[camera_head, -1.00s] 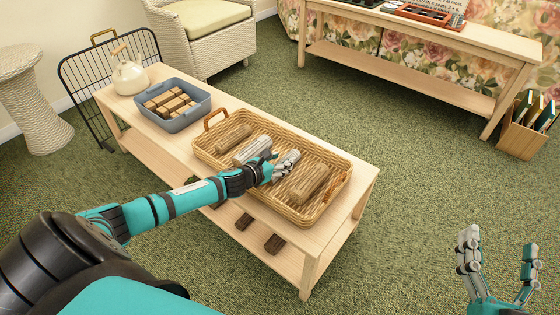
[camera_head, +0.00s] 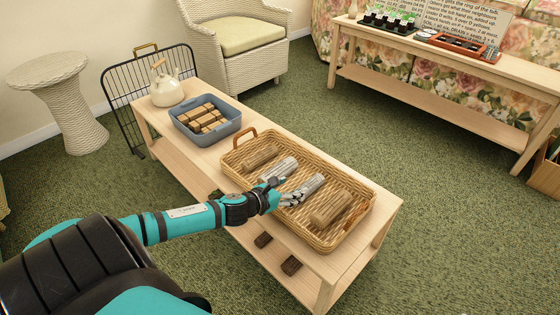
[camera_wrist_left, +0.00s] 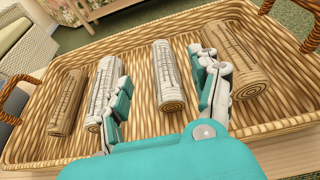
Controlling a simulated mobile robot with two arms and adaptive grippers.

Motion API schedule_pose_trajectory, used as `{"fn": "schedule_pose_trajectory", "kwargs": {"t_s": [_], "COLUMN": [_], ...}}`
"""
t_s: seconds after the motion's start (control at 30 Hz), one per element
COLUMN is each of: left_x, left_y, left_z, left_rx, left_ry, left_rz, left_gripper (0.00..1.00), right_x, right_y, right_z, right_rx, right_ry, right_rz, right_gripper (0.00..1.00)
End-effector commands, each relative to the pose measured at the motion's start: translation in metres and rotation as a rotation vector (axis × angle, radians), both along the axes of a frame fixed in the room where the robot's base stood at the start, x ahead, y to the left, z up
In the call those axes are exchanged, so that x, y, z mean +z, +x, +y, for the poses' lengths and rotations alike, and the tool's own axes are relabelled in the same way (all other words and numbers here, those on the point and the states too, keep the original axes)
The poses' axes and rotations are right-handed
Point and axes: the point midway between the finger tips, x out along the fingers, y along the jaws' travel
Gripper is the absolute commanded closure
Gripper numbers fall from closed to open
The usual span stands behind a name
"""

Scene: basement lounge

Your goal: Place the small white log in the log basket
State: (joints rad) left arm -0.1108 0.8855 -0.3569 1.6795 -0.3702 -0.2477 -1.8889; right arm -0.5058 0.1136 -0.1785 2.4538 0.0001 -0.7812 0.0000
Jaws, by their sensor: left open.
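The wicker log basket (camera_head: 249,183) sits on the near half of the low wooden table. Its logs lie in a row: a brown log (camera_head: 262,156), a whitish log (camera_head: 280,170), a pale log (camera_wrist_left: 166,68) and a larger brown log (camera_head: 330,208). My left gripper (camera_head: 290,196) reaches over the basket's near side, open. In the left wrist view its fingers (camera_wrist_left: 165,98) spread around the pale log, which shows between them, with nothing visibly gripped. The left finger partly covers the whitish log (camera_wrist_left: 102,75). My right gripper is out of view.
A blue bin (camera_head: 182,132) of small wooden blocks and a cream kettle (camera_head: 167,91) stand at the table's far end. Dark pieces (camera_head: 291,265) lie on the lower shelf. A black wire rack (camera_head: 118,100) stands behind. Carpet is clear to the right.

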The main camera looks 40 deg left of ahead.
Motion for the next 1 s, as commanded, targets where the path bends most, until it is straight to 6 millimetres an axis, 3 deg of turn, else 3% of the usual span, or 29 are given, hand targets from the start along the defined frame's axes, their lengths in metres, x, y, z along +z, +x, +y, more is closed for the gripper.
{"fn": "schedule_pose_trajectory", "kwargs": {"t_s": [0.13, 0.33, 0.47, 0.57, 0.8, 0.9, 1.0], "left_x": [0.010, 0.017, 0.016, 0.016, 0.034, 0.048, 0.062], "left_y": [-0.025, -0.040, -0.048, -0.060, -0.114, -0.137, -0.153], "left_z": [0.001, 0.002, -0.014, -0.047, -0.144, -0.174, -0.194], "left_rx": [-0.001, 0.001, 0.071, 0.234, 0.886, 1.161, 1.381], "left_ry": [-0.001, -0.004, -0.151, -0.484, -1.663, -2.077, -2.368], "left_rz": [0.003, 0.000, 0.010, 0.041, 0.192, 0.258, 0.304], "left_gripper": [0.37, 0.37, 0.37, 0.37, 0.37, 0.37, 0.37], "right_x": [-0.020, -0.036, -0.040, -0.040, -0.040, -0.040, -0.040], "right_y": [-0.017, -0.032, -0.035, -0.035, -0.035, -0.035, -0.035], "right_z": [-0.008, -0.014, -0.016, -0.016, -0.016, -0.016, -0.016], "right_rx": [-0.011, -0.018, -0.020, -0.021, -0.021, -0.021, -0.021], "right_ry": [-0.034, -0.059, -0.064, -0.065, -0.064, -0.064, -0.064], "right_rz": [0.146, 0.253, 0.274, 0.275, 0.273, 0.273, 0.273], "right_gripper": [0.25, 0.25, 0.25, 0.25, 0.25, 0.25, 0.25]}}
